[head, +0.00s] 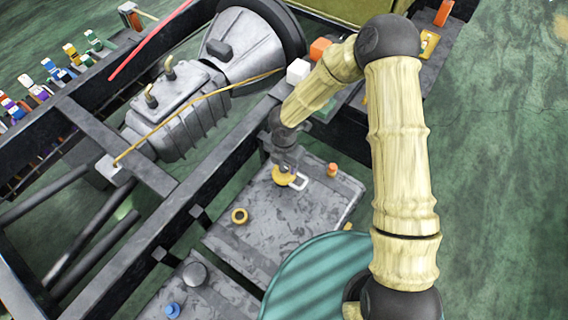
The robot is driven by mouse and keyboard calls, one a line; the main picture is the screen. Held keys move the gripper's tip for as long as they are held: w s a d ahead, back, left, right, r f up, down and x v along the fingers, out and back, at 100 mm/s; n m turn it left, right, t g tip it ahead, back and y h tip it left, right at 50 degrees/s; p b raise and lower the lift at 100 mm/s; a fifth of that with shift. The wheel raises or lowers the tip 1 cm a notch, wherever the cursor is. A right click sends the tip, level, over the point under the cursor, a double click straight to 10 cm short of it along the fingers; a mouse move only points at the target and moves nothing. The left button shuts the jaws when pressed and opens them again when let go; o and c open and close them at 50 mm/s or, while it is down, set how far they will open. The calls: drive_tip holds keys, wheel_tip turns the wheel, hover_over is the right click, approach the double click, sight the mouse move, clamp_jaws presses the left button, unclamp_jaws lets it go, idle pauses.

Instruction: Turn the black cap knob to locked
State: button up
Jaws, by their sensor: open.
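A round dark grey-black cap (195,275) sits on the grey box at the lower left; it looks like the black cap knob. Its lock marking is too small to read. My gripper (287,168) points down over the larger grey tank (285,225), up and to the right of that cap and well apart from it. It is open, at a yellow piece with a white loop (298,182) on the tank top. The fingertips are small and partly hidden by the wrist, and I cannot tell whether they touch the yellow piece.
A blue knob (173,310) is near the black cap. Dark chassis rails (150,240) run alongside on the left. Green floor (500,200) is clear on the right.

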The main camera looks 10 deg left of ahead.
drive_tip(key=shift+f, duration=0.3)
drive_tip(key=c, duration=1)
